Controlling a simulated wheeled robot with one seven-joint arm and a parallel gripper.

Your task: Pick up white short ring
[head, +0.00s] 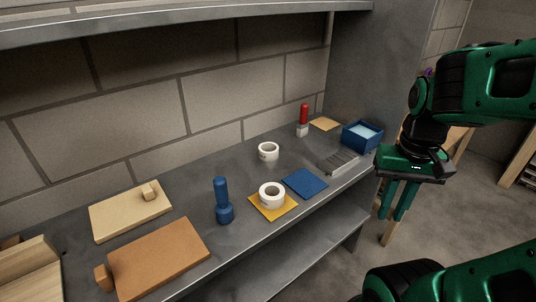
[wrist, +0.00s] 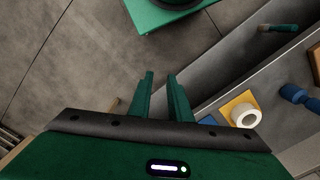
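Two white rings lie on the grey workbench (head: 250,232). One white ring (head: 279,197) sits on a yellow square pad (head: 258,206) near the front edge; it also shows in the wrist view (wrist: 252,117). The other white ring (head: 268,156) stands directly on the bench farther back, near the wall. I cannot tell for certain which is the short one. My gripper (head: 392,214) hangs past the right front of the bench, fingers down, clear of both rings. In the wrist view its fingers (wrist: 160,76) are apart with nothing between them.
A blue flat square (head: 305,183) lies right of the front ring, and a blue upright cylinder (head: 222,203) stands to its left. A blue box (head: 362,137), grey ridged block (head: 338,162) and red-topped tool (head: 303,118) are farther right. A shelf (head: 150,22) overhangs the bench.

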